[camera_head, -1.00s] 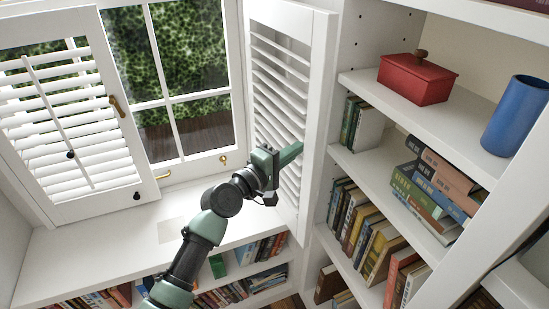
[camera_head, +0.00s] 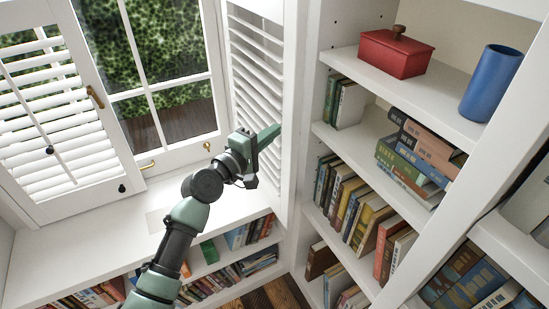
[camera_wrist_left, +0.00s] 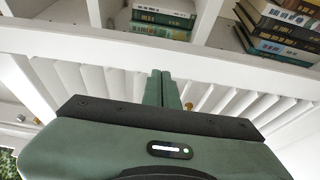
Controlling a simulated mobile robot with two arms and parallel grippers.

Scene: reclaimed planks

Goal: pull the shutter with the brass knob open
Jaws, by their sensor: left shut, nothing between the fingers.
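The right louvred white shutter (camera_head: 254,78) stands swung out from the window, beside the bookshelf. My left gripper (camera_head: 272,134) is in front of its louvres, with the fingers together and empty. In the wrist view the closed fingers (camera_wrist_left: 163,88) point toward the louvres (camera_wrist_left: 215,98), and a small brass knob (camera_wrist_left: 188,106) shows just right of them. I cannot tell whether the fingers touch the shutter. The left shutter (camera_head: 55,115) carries a brass handle (camera_head: 95,97) and dark knobs (camera_head: 122,188). My right gripper is out of view.
The bookshelf (camera_head: 312,128) stands close to the right of the shutter, holding books, a red lidded box (camera_head: 396,54) and a blue cylinder (camera_head: 491,84). The window (camera_head: 165,75) is behind. The white sill (camera_head: 90,250) below is mostly clear, with a low bookcase underneath.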

